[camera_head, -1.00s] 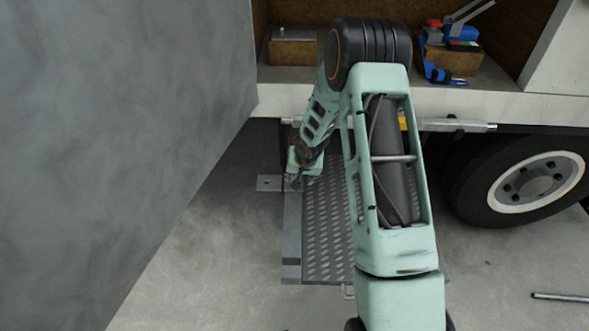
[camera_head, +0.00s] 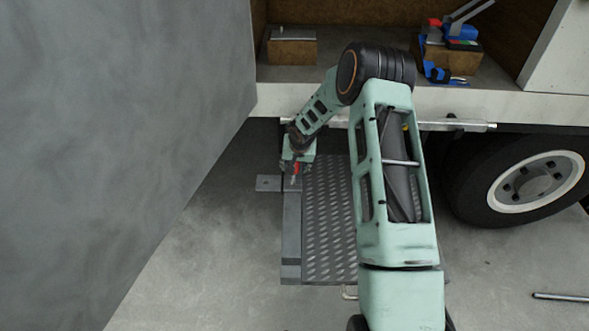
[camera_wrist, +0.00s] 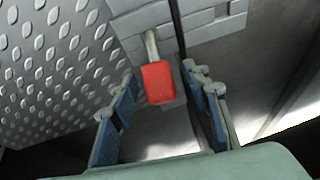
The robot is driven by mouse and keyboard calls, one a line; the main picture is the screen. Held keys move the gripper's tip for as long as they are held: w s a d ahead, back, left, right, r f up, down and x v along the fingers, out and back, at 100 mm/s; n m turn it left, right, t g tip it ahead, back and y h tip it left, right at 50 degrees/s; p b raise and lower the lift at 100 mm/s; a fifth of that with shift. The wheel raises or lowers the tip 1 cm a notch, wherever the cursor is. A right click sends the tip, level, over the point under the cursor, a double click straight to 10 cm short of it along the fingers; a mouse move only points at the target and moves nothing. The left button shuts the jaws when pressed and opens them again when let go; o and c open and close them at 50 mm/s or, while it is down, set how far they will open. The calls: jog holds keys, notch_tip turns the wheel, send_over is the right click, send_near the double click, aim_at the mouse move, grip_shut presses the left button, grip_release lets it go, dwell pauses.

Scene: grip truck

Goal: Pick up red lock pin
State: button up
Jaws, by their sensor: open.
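The red lock pin (camera_wrist: 158,84) shows in the wrist view with a red grip and a pale metal shank (camera_wrist: 151,45). The shank runs up to grey metal blocks beside the step. My gripper (camera_wrist: 160,95) is open, with one blue-padded finger on each side of the red grip. I cannot tell whether either finger touches it. In the head view the red lock pin (camera_head: 296,168) is a small red spot at my gripper (camera_head: 294,175), by the far left corner of the step.
The diamond-plate step (camera_head: 328,225) lies below and right of my gripper. A large grey panel (camera_head: 120,140) fills the left. The truck bed edge (camera_head: 400,100) and wheel (camera_head: 525,185) stand behind and right. A metal bar (camera_head: 562,297) lies on the floor.

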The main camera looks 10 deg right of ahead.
grip_shut()
